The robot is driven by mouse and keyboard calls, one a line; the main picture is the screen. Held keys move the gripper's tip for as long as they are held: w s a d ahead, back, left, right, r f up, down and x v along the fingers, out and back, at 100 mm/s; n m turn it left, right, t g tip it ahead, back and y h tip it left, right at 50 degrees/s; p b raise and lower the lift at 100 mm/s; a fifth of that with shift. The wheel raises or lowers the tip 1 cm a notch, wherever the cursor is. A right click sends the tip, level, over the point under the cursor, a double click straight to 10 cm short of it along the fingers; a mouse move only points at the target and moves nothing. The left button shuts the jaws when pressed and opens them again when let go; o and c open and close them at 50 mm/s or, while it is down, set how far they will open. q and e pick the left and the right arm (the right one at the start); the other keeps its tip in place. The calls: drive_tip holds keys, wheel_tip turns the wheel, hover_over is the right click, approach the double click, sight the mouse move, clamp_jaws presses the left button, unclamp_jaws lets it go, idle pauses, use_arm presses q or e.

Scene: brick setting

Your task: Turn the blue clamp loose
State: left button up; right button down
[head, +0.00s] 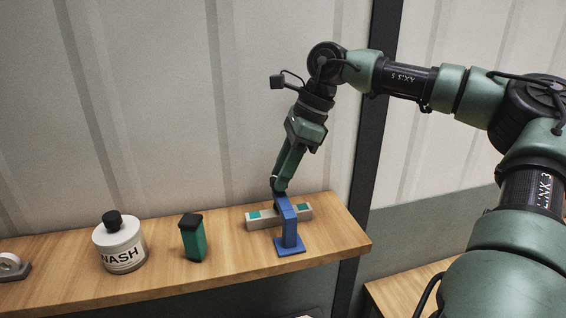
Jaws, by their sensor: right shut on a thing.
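The blue clamp (288,230) stands on the wooden shelf near its right end. It has a flat square foot and an upright post that leans over a grey block with green patches (262,222). My right gripper (278,190) comes down from above and is shut on the top of the clamp. The fingertips partly hide the clamp's top, so the exact grip is hard to see. My left gripper is not in view.
A white roll on a grey base (12,266) is at the far left. A dark post (376,130) rises behind the shelf's right end.

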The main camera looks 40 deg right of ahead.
drive_tip(key=n+g, duration=0.1)
drive_tip(key=n, duration=0.1)
drive_tip(key=shift+w+n+p, duration=0.1)
drive_tip(key=shift+n+p, duration=0.2)
drive_tip(key=shift+p, duration=0.05)
drive_tip(key=shift+w+f+n+g+y, duration=0.1)
drive_tip(key=shift+n+g+y, duration=0.5)
drive_tip(key=shift+n, duration=1.3)
drive_tip(key=c, duration=1)
unclamp_jaws()
drive_tip(key=shift+h, duration=0.3)
